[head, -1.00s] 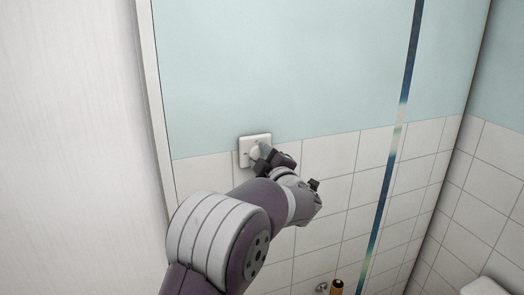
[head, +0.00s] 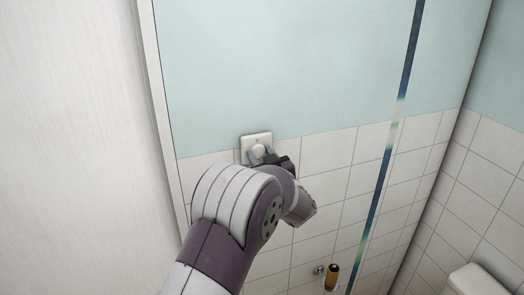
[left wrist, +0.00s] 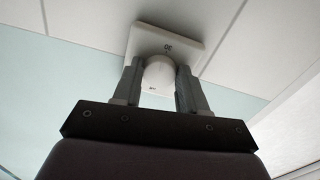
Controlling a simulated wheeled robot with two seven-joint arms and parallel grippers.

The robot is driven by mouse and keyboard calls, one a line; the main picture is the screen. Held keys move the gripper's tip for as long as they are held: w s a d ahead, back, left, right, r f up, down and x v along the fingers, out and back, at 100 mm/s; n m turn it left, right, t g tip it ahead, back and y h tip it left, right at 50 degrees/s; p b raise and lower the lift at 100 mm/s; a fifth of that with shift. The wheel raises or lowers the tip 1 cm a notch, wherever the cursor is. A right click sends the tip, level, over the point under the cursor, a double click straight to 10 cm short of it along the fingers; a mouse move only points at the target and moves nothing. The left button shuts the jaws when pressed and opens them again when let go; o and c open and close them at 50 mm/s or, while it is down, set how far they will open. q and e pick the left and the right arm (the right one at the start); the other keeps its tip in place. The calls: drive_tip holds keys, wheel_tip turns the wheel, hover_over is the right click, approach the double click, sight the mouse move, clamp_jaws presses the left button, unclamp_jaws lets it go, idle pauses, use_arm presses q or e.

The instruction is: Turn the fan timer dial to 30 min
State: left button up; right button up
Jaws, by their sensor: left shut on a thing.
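The fan timer dial (head: 259,150) is a round white knob on a square white plate (head: 257,138), fixed to the wall where blue paint meets white tile. My left gripper (head: 262,156) is shut on the dial, one finger on each side. In the left wrist view the dial (left wrist: 158,76) sits between the two grey fingers of my gripper (left wrist: 159,88). The plate (left wrist: 188,37) carries a small dark "30" that appears upside down there, just beyond the knob. A small dark mark shows low on the knob, too small to read. My right gripper is out of view.
A pale panel and frame (head: 165,90) stand left of the plate. A patterned vertical strip (head: 386,150) runs down the wall on the right. An amber-coloured object (head: 332,276) is low on the wall, and a white cistern-like block (head: 480,282) is at bottom right.

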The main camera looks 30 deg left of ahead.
use_arm(q)
drive_tip(key=shift+m+p, duration=0.35)
drive_tip(key=shift+m, duration=0.35)
drive_tip(key=shift+f, duration=0.15)
drive_tip(key=o, duration=1)
drive_tip(key=shift+b+v, duration=2.25)
drive_tip(key=shift+v, duration=4.1)
